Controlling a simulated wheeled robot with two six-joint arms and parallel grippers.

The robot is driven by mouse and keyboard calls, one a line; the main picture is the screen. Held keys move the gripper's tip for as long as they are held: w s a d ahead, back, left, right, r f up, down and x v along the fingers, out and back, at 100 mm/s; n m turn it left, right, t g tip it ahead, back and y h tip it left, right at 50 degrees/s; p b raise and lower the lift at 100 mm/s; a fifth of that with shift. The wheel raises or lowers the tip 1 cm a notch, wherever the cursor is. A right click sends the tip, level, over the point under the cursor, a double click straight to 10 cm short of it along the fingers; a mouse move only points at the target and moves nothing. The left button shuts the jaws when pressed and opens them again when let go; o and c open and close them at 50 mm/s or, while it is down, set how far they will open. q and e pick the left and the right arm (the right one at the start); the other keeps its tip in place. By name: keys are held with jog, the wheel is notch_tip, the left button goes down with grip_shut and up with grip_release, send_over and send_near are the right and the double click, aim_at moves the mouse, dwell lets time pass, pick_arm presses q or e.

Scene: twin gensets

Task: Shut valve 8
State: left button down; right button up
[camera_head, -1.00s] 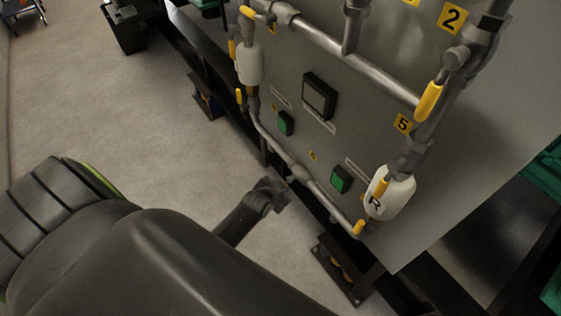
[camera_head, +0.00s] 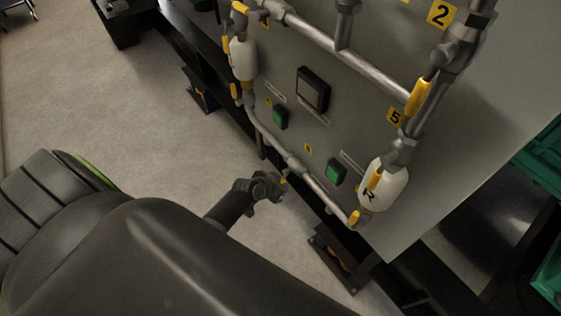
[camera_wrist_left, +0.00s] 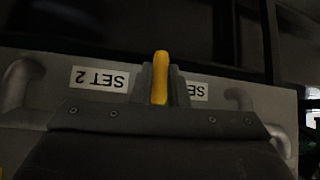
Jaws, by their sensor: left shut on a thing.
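My left gripper (camera_head: 278,186) is at the bottom pipe (camera_head: 311,182) of the grey panel. In the left wrist view, its fingers (camera_wrist_left: 160,84) are shut on a yellow valve handle (camera_wrist_left: 160,76), one finger on each side. A small yellow number tag (camera_head: 308,148) sits on the panel above that pipe, too small to read surely. My right gripper is not in view.
A white canister (camera_head: 383,186) marked R stands right of the gripper, another white canister (camera_head: 243,59) at upper left. Other yellow handles (camera_head: 419,97) sit along the pipes. A black frame runs below the panel. Open floor (camera_head: 110,110) lies to the left.

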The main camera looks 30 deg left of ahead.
pick_arm(q)
jog(key=c, duration=1.4)
grip_release()
jog(key=p+v, duration=0.2)
jog(key=v, duration=1.5)
jog(key=shift+s+p, duration=0.15)
jog(key=shift+p, duration=0.15)
jog(key=shift+r, duration=0.1)
